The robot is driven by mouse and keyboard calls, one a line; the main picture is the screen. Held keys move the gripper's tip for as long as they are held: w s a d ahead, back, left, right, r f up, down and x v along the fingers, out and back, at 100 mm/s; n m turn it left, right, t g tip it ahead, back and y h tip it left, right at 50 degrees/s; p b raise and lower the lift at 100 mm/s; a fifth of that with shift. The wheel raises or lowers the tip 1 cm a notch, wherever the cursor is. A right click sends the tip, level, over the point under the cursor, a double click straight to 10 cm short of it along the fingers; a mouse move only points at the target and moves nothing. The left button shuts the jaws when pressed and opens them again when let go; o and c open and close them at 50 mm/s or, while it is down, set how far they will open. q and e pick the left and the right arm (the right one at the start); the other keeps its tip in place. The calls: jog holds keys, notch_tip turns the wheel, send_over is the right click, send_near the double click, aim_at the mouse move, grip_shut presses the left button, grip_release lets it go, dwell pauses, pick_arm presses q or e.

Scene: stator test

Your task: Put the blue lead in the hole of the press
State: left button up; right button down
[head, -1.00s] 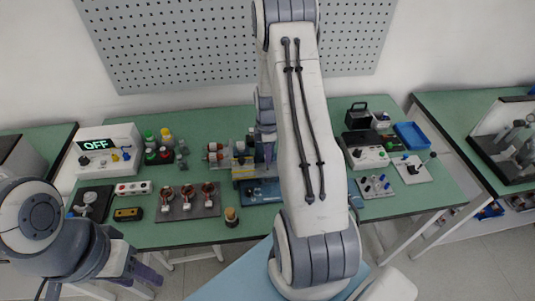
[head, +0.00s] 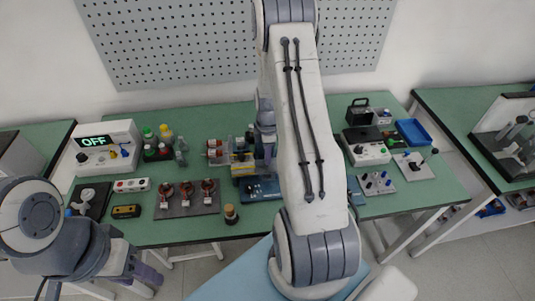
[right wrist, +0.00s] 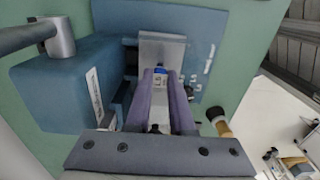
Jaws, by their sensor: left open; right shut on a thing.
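In the right wrist view, my right gripper (right wrist: 160,78) is shut on a small blue and white piece, the blue lead (right wrist: 161,71), between its purple fingertips. The lead sits in front of the press's silver metal part; the hole itself is hidden, and I cannot tell whether they touch. The blue press (right wrist: 62,88) fills the left of that view, with a lever at its upper left. In the head view, the press's blue base (head: 262,190) is partly behind my right arm, and my right gripper (head: 268,155) is above it. My left gripper (head: 147,275) is open and empty at the front left, off the table edge.
A dark tray (head: 188,212) with copper coils lies left of the press. A brass piece with a dark top (head: 231,215) stands near the front edge. A white box reading OFF (head: 107,147) is at the left, a blue bin (head: 414,132) at the right.

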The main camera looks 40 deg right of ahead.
jog(key=shift+f, duration=0.2)
jog(key=shift+f+b, duration=0.7)
jog(key=shift+f, duration=0.25)
jog(key=c, duration=0.7)
grip_release()
jog(key=shift+r, duration=0.1)
notch_tip(320, 180, up, 10)
jog(key=shift+r+b, duration=0.2)
jog(key=shift+b, duration=0.75)
jog(key=shift+a, duration=0.1)
